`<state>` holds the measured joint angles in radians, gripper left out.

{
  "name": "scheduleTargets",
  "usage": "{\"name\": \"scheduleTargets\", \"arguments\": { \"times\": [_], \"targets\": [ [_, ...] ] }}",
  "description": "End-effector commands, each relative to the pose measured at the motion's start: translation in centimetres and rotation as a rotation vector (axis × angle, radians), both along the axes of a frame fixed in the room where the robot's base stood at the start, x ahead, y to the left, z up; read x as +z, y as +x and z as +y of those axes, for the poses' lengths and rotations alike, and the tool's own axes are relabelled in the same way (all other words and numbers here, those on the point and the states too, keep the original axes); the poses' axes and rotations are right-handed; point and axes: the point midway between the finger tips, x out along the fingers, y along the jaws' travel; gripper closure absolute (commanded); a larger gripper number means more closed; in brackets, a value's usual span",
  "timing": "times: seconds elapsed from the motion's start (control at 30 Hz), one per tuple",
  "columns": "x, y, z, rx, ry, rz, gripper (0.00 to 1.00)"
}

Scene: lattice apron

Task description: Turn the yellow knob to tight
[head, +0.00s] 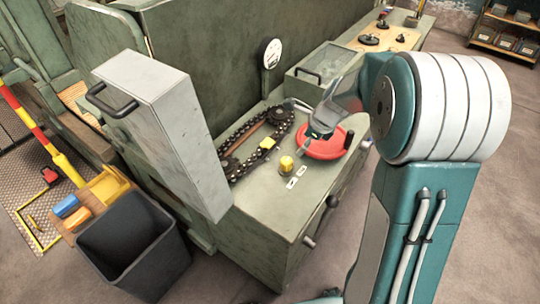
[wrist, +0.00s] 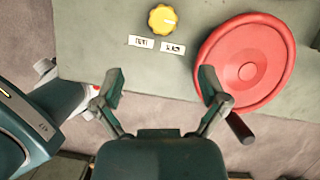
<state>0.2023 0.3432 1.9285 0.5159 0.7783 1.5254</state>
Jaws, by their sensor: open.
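The yellow knob (head: 287,164) stands on the green bench top in the head view. In the wrist view the scalloped yellow knob (wrist: 162,19) is near the top edge, with a pale pointer line that seems to point right. Two small white labels, a left one (wrist: 141,42) and a right one (wrist: 172,47), lie just below it; their words are too blurred to read surely. My gripper (wrist: 160,88) is open and empty, its fingers below the knob in the wrist view and apart from it. In the head view my gripper (head: 314,136) is up and right of the knob, in front of the red handwheel.
The red handwheel (wrist: 246,62) with a dark handle is close to the right finger. A chain (head: 236,165) with a yellow block (head: 267,143) lies left of the knob. A tall grey box (head: 165,130) stands further left. The bench's front edge is near the knob.

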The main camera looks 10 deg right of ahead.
Motion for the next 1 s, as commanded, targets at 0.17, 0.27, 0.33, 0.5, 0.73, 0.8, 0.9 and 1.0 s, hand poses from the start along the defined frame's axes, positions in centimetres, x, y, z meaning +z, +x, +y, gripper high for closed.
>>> {"name": "scheduleTargets", "arguments": {
  "times": [0.17, 0.27, 0.33, 0.5, 0.73, 0.8, 0.9, 1.0],
  "targets": [
    [-1.3, 0.7, -0.3, -0.074, 0.029, 0.031, 0.07],
    [-2.2, 0.9, 0.1, -0.073, 0.029, 0.031, 0.07],
    [-3.2, 1.1, 0.4, -0.072, 0.029, 0.033, 0.07],
    [-6.2, 1.8, 1.5, -0.07, 0.027, 0.034, 0.07],
    [-9.7, 2.6, 2.7, -0.069, 0.027, 0.032, 0.07],
    [-10.3, 2.8, 2.9, -0.07, 0.027, 0.03, 0.07],
    [-10.9, 2.9, 3.1, -0.07, 0.026, 0.029, 0.07],
    [-11.1, 2.9, 3.1, -0.07, 0.026, 0.028, 0.07]
  ]
}}
